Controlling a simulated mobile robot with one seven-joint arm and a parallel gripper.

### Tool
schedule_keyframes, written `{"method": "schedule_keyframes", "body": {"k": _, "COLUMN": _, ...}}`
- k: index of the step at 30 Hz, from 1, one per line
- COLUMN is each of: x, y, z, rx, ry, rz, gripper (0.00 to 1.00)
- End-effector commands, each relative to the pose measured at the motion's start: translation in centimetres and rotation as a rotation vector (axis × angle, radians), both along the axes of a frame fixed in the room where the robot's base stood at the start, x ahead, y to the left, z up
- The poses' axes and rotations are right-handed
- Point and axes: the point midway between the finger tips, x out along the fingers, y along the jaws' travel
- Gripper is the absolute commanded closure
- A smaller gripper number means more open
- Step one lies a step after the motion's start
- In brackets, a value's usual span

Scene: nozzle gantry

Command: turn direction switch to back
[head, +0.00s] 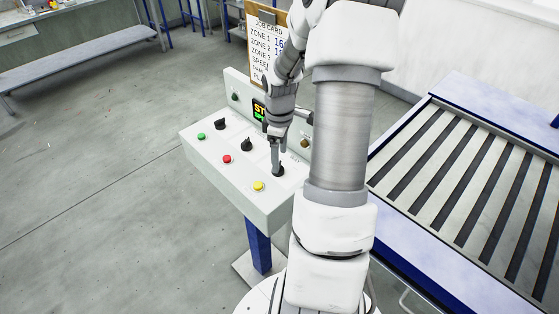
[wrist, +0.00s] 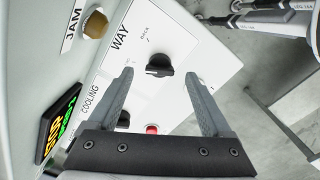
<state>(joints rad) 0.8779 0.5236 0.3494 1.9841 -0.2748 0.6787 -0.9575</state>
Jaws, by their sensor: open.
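The direction switch is the black rotary knob (wrist: 159,65) under the label "WAY" in the wrist view, with small "BACK" lettering near it. A pale mark shows on the knob; which setting it points to is hard to tell. In the head view it is the rightmost black knob (head: 279,170) on the sloped white control panel (head: 200,150). My gripper (wrist: 160,74) is open, with one finger on each side of the knob near the fingertips; contact cannot be told. In the head view my gripper (head: 275,162) is over this knob and partly hides it.
Other black knobs (head: 246,144) and (head: 221,123), with green (head: 201,136), red (head: 227,159) and yellow (head: 258,186) buttons, share the panel. A lit display (head: 259,111) and a job card (head: 266,50) stand behind. A slatted conveyor (head: 470,180) is at the right.

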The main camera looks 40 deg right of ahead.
Motion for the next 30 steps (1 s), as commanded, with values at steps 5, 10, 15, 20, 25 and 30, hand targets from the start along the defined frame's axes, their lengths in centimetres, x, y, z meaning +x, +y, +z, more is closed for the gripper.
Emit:
{"method": "schedule_keyframes", "body": {"k": 5, "x": 0.0, "y": 0.1, "z": -2.2, "rx": 0.002, "ry": 0.003, "rz": 0.001, "gripper": 0.17}}
{"method": "schedule_keyframes", "body": {"k": 10, "x": 0.0, "y": 0.0, "z": -2.9, "rx": -0.001, "ry": 0.001, "rz": 0.001, "gripper": 0.17}}
{"method": "schedule_keyframes", "body": {"k": 15, "x": 0.0, "y": 0.0, "z": -2.9, "rx": -0.001, "ry": 0.001, "rz": 0.001, "gripper": 0.17}}
{"method": "schedule_keyframes", "body": {"k": 20, "x": 0.0, "y": 0.0, "z": -2.9, "rx": -0.001, "ry": 0.001, "rz": 0.001, "gripper": 0.33}}
{"method": "schedule_keyframes", "body": {"k": 25, "x": 0.0, "y": 0.0, "z": -2.9, "rx": -0.001, "ry": 0.001, "rz": 0.001, "gripper": 0.64}}
{"method": "schedule_keyframes", "body": {"k": 30, "x": 0.0, "y": 0.0, "z": -2.9, "rx": -0.001, "ry": 0.001, "rz": 0.001, "gripper": 0.94}}
